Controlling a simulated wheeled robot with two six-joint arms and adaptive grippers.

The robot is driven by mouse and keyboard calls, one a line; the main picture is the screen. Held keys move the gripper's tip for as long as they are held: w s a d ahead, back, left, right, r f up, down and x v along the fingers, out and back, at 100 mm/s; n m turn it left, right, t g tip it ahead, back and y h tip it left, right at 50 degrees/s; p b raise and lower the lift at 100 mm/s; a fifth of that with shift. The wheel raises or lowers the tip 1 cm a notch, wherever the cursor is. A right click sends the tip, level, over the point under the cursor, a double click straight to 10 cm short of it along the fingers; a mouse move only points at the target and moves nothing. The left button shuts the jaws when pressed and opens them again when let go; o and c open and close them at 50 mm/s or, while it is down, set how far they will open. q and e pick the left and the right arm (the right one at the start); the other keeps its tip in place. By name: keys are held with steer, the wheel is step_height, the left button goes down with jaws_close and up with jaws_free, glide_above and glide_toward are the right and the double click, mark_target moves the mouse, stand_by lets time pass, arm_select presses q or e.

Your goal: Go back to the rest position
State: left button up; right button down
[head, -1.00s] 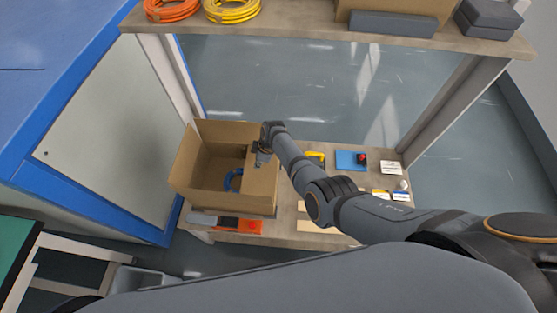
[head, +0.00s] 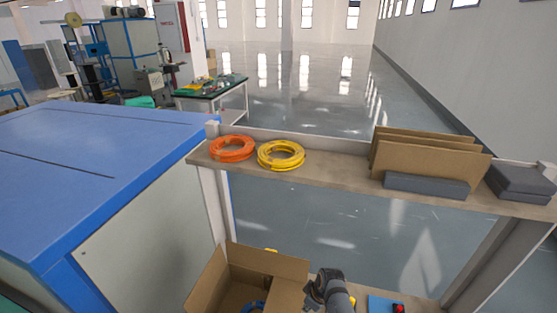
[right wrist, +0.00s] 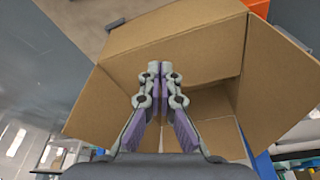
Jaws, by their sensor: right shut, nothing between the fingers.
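My right gripper (head: 313,298) shows at the bottom of the head view, beside the right flap of the open cardboard box (head: 268,262). In the right wrist view my right gripper (right wrist: 160,72) is shut and empty, its fingertips together, with the box (right wrist: 195,45) and its spread flaps beyond them. A blue cable coil (head: 253,307) shows partly inside the box in the head view; the frame's lower edge cuts off the rest. My left gripper is in neither view.
A shelf (head: 340,178) above the box carries an orange coil (head: 232,149), a yellow coil (head: 281,156), cardboard sheets and grey foam blocks (head: 425,186). A blue cabinet (head: 110,140) stands at the left. A blue pad with a red button (head: 398,308) lies right of the gripper.

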steer(key=s+d+r+m+t+h, duration=0.1)
steer(key=s+d+r+m, duration=0.2)
steer(key=s+d, duration=0.2)
steer(key=s+d+r+m+h, duration=0.1)
steer(key=s+d+r+m, duration=0.15)
steer(key=s+d, duration=0.25)
steer(key=s+d+r+m+t+h, duration=0.1)
steer(key=s+d+r+m, duration=0.3)
steer(key=s+r, duration=0.8)
step_height(320, 180, down, 28)
steer(key=s+d+g, duration=0.1)
steer(key=s+d, duration=0.1)
steer(key=d, duration=0.1)
steer(key=s+f+g, duration=0.1)
steer(key=s+f, duration=1.3)
steer(key=s, duration=0.3)
steer(key=shift+d, duration=0.3)
